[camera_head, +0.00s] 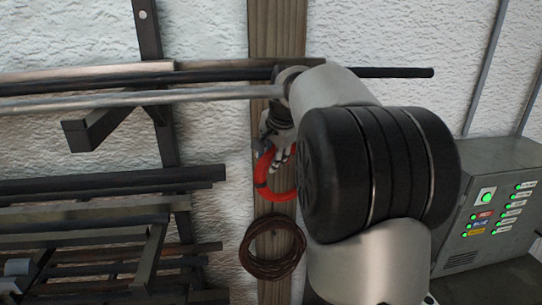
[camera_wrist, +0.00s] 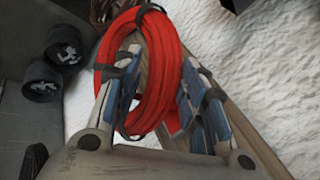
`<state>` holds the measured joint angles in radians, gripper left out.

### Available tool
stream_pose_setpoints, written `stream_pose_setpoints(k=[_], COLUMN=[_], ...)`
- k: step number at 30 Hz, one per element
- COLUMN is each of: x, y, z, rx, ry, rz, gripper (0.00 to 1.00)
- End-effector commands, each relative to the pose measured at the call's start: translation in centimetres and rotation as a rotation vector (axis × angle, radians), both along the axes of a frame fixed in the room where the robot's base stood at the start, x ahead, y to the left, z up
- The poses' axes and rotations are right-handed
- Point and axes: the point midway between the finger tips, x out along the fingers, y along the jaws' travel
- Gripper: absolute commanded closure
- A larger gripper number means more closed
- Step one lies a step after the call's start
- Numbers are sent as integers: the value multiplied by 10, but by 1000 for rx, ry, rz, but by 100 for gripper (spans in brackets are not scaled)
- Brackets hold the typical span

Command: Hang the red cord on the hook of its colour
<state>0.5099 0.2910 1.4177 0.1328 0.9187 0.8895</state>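The red cord (camera_wrist: 160,75) is a thick coil with dark ties. In the wrist view one side of it fills the space between the two blue-padded fingers of my gripper (camera_wrist: 162,60), which looks closed on it. In the head view the red cord (camera_head: 276,193) shows below my gripper (camera_head: 273,150), in front of the wooden post (camera_head: 277,30), partly hidden by my arm. I cannot make out a red hook; my arm and the coil cover part of the post.
A brown coil (camera_head: 273,250) hangs on the post below the red cord. Dark rack arms (camera_head: 90,132) carrying long bars stand at the left, and bars (camera_head: 400,72) reach past the post. A grey control box (camera_head: 490,215) with lit buttons stands at the right.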

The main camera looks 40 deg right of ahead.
Motion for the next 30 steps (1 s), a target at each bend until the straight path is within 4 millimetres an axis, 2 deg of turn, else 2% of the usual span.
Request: stream_pose_setpoints(k=[4, 16, 20, 30], x=[-2, -4, -11, -45], y=[-1, -1, 1, 14], z=[-2, 2, 19, 80], rx=[0, -1, -4, -3], ry=[6, 6, 1, 2], rz=[-2, -3, -2, -2], gripper=[46, 46, 46, 46])
